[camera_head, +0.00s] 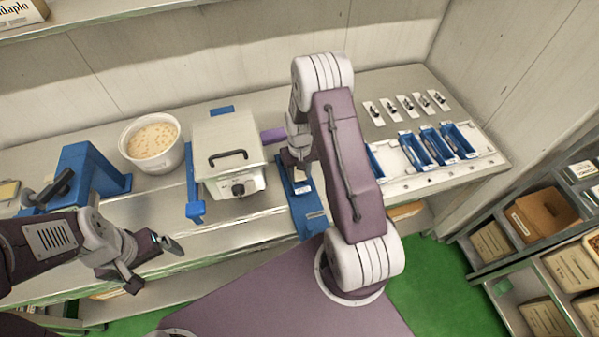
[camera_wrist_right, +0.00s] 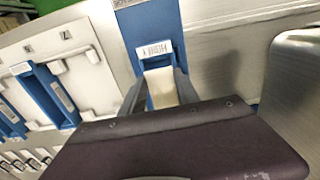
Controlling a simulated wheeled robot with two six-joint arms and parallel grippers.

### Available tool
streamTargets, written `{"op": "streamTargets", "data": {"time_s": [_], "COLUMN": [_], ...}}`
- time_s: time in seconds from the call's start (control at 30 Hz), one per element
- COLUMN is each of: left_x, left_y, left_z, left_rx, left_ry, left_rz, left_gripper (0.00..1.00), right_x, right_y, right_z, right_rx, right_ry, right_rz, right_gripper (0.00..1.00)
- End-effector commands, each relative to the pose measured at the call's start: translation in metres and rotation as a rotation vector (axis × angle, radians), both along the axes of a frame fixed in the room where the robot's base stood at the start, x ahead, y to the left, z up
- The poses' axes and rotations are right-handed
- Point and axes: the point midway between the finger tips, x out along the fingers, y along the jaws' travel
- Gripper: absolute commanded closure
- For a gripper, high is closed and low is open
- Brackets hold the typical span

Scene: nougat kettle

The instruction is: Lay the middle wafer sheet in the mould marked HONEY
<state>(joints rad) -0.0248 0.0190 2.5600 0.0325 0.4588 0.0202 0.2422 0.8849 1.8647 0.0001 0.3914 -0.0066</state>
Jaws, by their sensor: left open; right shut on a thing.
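A cream strip (camera_wrist_right: 161,86), which looks like a wafer sheet, sits between the fingers of my right gripper (camera_wrist_right: 158,88), which is shut on it. It is over a blue holder (camera_wrist_right: 152,25) with a white label (camera_wrist_right: 153,49); the label's lettering is upside down and looks like HONEY. Whether the strip touches the holder I cannot tell. In the head view the blue holder (camera_head: 309,222) lies at the bench's front edge, partly hidden by my right arm. My left gripper (camera_head: 150,262) is open and empty before the bench.
A lidded machine (camera_head: 227,150) stands left of the blue holder, with a bowl of nutty mixture (camera_head: 152,140) further left. At right is a white rack (camera_head: 400,158) with several blue moulds (camera_head: 437,146). Several small cards (camera_head: 405,106) lie behind it. Shelves of boxes (camera_head: 540,213) stand far right.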

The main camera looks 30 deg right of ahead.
Motion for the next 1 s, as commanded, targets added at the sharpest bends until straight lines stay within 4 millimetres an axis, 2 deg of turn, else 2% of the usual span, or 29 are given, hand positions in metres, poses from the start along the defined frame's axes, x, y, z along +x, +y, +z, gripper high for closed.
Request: {"op": "streamTargets", "data": {"time_s": [1.0], "left_x": [0.0], "left_y": [0.0], "left_z": [-0.0058], "left_rx": [0.0], "left_ry": [0.0], "left_rz": [0.0], "left_gripper": [0.02], "right_x": [-0.0002], "right_y": [0.0], "right_z": [-0.0081], "right_rx": [0.0], "right_ry": [0.0], "right_rz": [0.0], "right_gripper": [0.99]}}
